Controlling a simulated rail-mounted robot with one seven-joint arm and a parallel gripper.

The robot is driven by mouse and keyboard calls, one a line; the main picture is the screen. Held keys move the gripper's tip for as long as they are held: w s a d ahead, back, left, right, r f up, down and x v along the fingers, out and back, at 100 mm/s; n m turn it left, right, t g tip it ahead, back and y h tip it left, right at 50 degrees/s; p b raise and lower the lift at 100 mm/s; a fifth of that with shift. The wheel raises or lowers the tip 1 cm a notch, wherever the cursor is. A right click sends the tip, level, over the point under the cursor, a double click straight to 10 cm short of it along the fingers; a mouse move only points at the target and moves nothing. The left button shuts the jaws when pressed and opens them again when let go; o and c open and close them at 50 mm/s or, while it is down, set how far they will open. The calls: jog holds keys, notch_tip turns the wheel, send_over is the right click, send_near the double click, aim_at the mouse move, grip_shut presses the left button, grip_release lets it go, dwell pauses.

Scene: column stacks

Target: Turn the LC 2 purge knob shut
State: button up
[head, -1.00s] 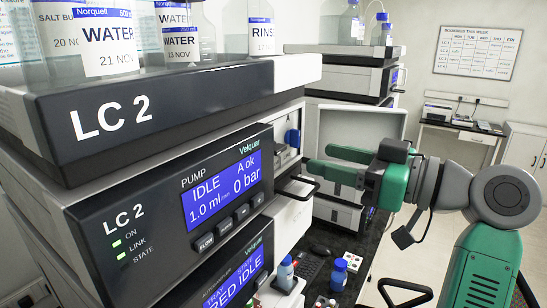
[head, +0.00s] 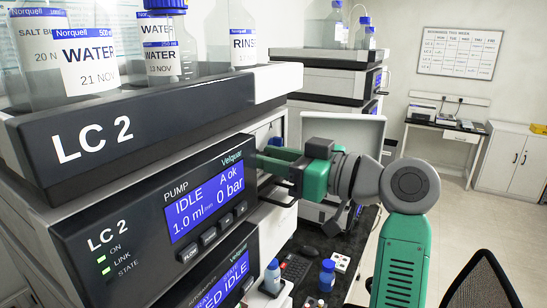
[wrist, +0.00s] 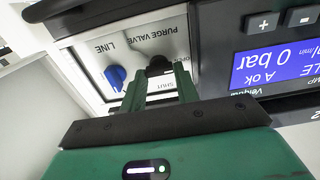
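The LC 2 pump (head: 165,205) is at the left in the head view, its screen reading IDLE and 0 bar. In the wrist view, which is upside down, the dark purge valve knob (wrist: 160,66) sits on a light panel marked PURGE VALVE, with SHUT and a partly covered OPEN label near it. My gripper (wrist: 160,78) is open, with one green finger on each side of the knob's near end; I cannot tell whether they touch it. In the head view my gripper (head: 272,160) reaches in at the pump's right side, and its fingertips and the knob are hidden.
A blue LINE knob (wrist: 116,77) sits close beside the purge knob. Labelled solvent bottles (head: 88,60) stand on top of the LC 2 stack. A swung-out pale door panel (head: 345,128) is behind my gripper. Small blue-capped bottles (head: 327,275) stand on the bench below.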

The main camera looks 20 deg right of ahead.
jog(key=shift+c, duration=1.4)
jog(key=shift+m, duration=0.3)
jog(key=shift+r+m+p, duration=0.15)
jog(key=shift+m+p, duration=0.85)
jog(key=shift+p, duration=0.05)
jog(key=m+p, duration=0.4)
jog(key=m, duration=0.1)
jog(key=shift+w+d, duration=0.1)
jog(key=m+p, duration=0.4)
jog(key=m, duration=0.1)
jog(key=shift+m+p, duration=0.3)
jog(key=shift+m, duration=0.1)
jog(key=m+p, duration=0.2)
jog(key=m, duration=0.1)
jog(key=m+p, duration=0.1)
jog(key=p, duration=0.1)
jog(key=shift+f, duration=0.25)
jog(key=shift+f+m, duration=0.1)
jog(key=shift+m, duration=0.3)
jog(key=shift+d, duration=0.1)
